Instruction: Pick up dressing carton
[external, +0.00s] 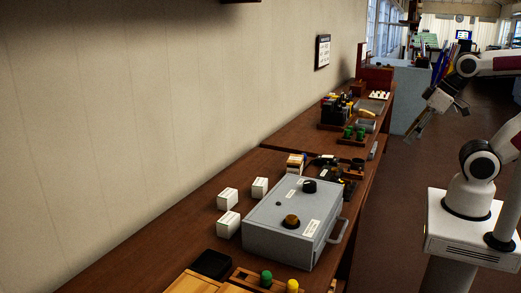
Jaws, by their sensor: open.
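Several small boxes stand on the long wooden bench (150,238), and their print is too small to read, so I cannot tell which is the dressing carton. Three are white cartons: one at the left (227,199), one behind it to the right (260,187) and one nearer (227,225). A smaller white and orange box (295,163) stands beyond the grey case. My gripper (410,138) is open and empty, hanging over the floor to the right of the bench, well apart from all the boxes. Its fingers look small and dark here.
A grey metal case (265,238) with two dark knobs and a side handle stands right of the white cartons. A black tray (212,264) and a wooden rack (262,284) with green and yellow knobs sit nearer. Tools and green-topped parts (352,133) crowd the far bench.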

